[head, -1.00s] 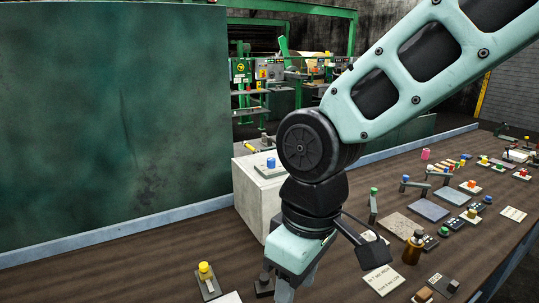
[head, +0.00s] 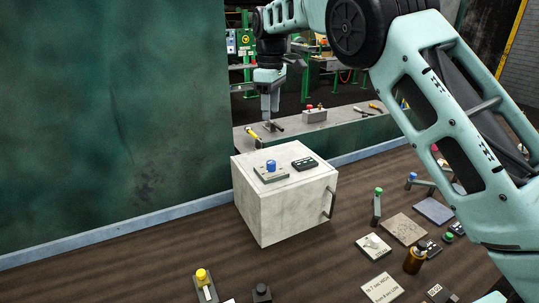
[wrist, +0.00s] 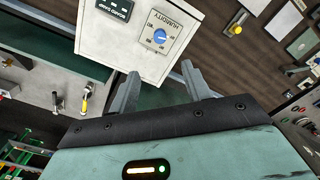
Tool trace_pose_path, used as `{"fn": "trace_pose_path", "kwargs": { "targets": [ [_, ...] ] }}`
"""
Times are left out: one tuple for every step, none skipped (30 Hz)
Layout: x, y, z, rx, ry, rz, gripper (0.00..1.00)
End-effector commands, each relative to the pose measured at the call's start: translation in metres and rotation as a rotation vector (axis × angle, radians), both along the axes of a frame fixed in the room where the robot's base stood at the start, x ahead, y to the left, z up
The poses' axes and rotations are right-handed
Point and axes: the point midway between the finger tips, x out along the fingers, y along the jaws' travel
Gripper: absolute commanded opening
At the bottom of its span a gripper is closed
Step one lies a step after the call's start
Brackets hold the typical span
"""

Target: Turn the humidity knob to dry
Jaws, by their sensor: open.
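The humidity knob (head: 270,165) is a blue knob on a small plate on top of a pale box (head: 285,210). In the wrist view the blue knob (wrist: 159,37) sits on a plate lettered HUMIDITY, with small marks around it too small to read. My gripper (head: 270,112) is beyond the box in the head view, raised above the back ledge. In the wrist view its two fingers (wrist: 158,85) are apart with nothing between them. The knob lies ahead of the fingertips, not touched.
A black display (head: 304,163) sits beside the knob plate. The box has a handle (head: 332,203) on its right side. Tools and a grey switch box (head: 314,116) lie on the back ledge. A yellow-knobbed plate (head: 203,281) and a brown bottle (head: 415,258) stand on the table.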

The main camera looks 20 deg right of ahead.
Motion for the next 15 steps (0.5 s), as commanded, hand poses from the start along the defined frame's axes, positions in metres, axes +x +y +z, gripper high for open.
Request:
{"fn": "trace_pose_path", "kwargs": {
  "targets": [
    [0.0, 0.0, -0.003, -0.002, 0.001, 0.002, 0.48],
    [0.0, 0.0, -0.005, -0.002, 0.001, 0.002, 0.48],
    [0.0, 0.0, -0.009, -0.002, 0.003, 0.002, 0.48],
    [0.0, 0.0, -0.013, -0.002, 0.003, 0.001, 0.48],
    [0.0, 0.0, -0.018, -0.002, 0.003, 0.0, 0.48],
    [-0.001, -0.001, -0.025, -0.003, 0.003, -0.001, 0.48],
    [-0.001, 0.0, -0.03, -0.002, 0.004, -0.001, 0.48],
    [-0.001, 0.0, -0.036, -0.002, 0.004, -0.001, 0.48],
    [-0.001, 0.0, -0.044, -0.001, 0.004, -0.001, 0.48],
    [-0.001, 0.0, -0.051, -0.001, 0.005, 0.0, 0.48],
    [-0.001, 0.0, -0.057, -0.003, 0.003, 0.0, 0.48],
    [-0.001, 0.0, -0.065, -0.002, 0.004, 0.0, 0.48],
    [-0.001, 0.0, -0.071, -0.001, 0.005, 0.0, 0.48],
    [-0.001, 0.0, -0.078, -0.001, 0.003, -0.001, 0.48],
    [-0.001, -0.001, -0.086, -0.003, 0.003, -0.002, 0.48]
  ]
}}
